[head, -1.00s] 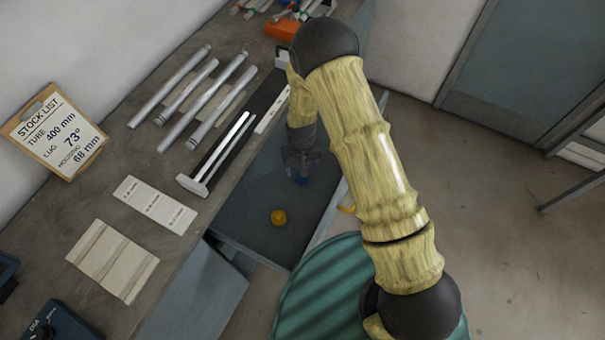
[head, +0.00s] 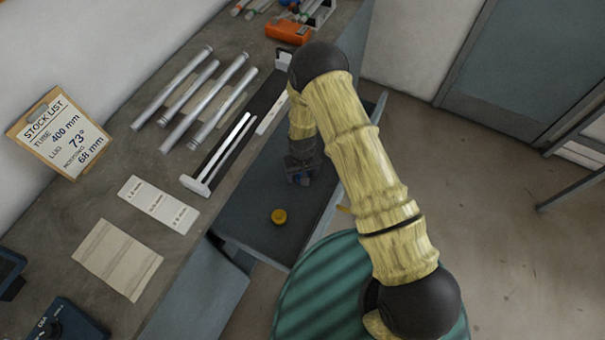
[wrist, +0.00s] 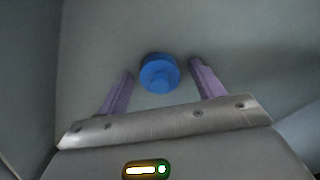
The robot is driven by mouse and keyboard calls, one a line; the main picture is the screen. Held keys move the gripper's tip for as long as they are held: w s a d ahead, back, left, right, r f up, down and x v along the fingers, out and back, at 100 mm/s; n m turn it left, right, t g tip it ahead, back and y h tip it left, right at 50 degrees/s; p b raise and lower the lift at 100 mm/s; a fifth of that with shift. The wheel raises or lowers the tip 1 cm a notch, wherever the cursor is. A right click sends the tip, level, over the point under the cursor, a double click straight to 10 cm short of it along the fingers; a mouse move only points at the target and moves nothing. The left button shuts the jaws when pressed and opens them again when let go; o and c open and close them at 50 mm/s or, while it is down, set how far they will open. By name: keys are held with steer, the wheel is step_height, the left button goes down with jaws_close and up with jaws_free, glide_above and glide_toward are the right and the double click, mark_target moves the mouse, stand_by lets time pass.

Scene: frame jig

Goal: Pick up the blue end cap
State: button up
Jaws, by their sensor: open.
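The blue end cap (wrist: 159,73) is a round, stepped cap on the grey drawer floor in the wrist view. It lies between the two purple fingers of my gripper (wrist: 162,82), toward their tips, with a gap on each side. My gripper is open. In the head view my gripper (head: 300,178) is low inside the open drawer, and a little blue of the end cap (head: 304,181) shows beside the fingers; the rest of it is hidden.
A yellow cap (head: 279,216) lies in the same drawer (head: 240,215), nearer the front. Drawer walls stand close around my gripper. The bench holds several metal tubes (head: 205,98), a black jig with rods (head: 195,184) and an orange block (head: 288,32).

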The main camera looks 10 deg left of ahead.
stand_by(0.3)
steer(key=c, duration=1)
step_height(320, 180, up, 10)
steer(key=shift+r+b, duration=0.1)
steer(key=shift+b, duration=1.1)
